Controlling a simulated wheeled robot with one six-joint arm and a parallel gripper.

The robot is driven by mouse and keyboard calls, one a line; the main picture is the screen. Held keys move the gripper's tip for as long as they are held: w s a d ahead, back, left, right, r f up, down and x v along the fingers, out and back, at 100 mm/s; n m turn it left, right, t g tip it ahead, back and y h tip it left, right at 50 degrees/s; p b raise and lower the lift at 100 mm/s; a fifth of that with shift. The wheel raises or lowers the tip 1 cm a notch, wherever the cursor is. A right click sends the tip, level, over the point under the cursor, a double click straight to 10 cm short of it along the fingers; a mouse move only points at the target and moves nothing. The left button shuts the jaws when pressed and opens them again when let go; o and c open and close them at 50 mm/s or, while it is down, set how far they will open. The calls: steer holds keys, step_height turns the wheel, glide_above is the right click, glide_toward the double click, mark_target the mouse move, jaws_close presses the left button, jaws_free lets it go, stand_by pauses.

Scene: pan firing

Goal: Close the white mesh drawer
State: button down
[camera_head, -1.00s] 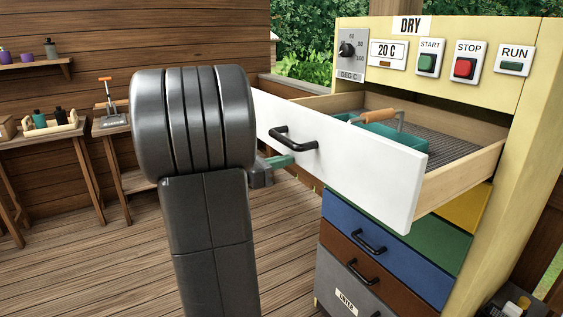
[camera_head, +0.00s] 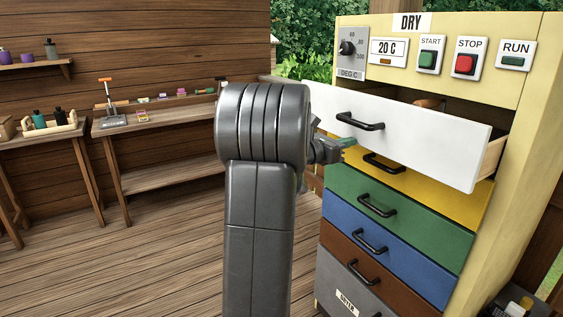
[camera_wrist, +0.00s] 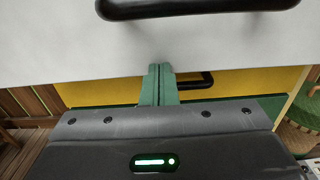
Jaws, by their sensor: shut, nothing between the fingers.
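The white drawer (camera_head: 420,142) is the top one in the cream cabinet, and it stands partly out, its right wooden side showing. Its black handle (camera_head: 360,121) is on the front. My gripper (camera_head: 349,142) is shut with nothing in it, just below the handle at the drawer front. In the wrist view the green fingertips (camera_wrist: 160,70) are together against or very near the lower part of the white front (camera_wrist: 200,55), below the handle (camera_wrist: 190,8). Whether they touch cannot be told. The mesh floor is hidden now; a bit of wooden tool handle (camera_head: 430,104) shows inside.
Yellow (camera_head: 455,200), green (camera_head: 350,195), blue and brown drawers below are shut, with protruding black handles. A control panel (camera_head: 440,60) is above. Workbenches (camera_head: 160,130) stand at the back left. The wooden floor between is clear.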

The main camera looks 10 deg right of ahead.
steer(key=x, duration=1.3)
steer(key=shift+a, duration=0.1)
steer(key=shift+a+f, duration=0.1)
steer(key=shift+a, duration=0.1)
steer(key=b+v, duration=0.2)
steer(key=v, duration=1.1)
steer(key=shift+s+a, duration=0.2)
steer(key=shift+a, duration=0.1)
steer(key=shift+d, duration=0.1)
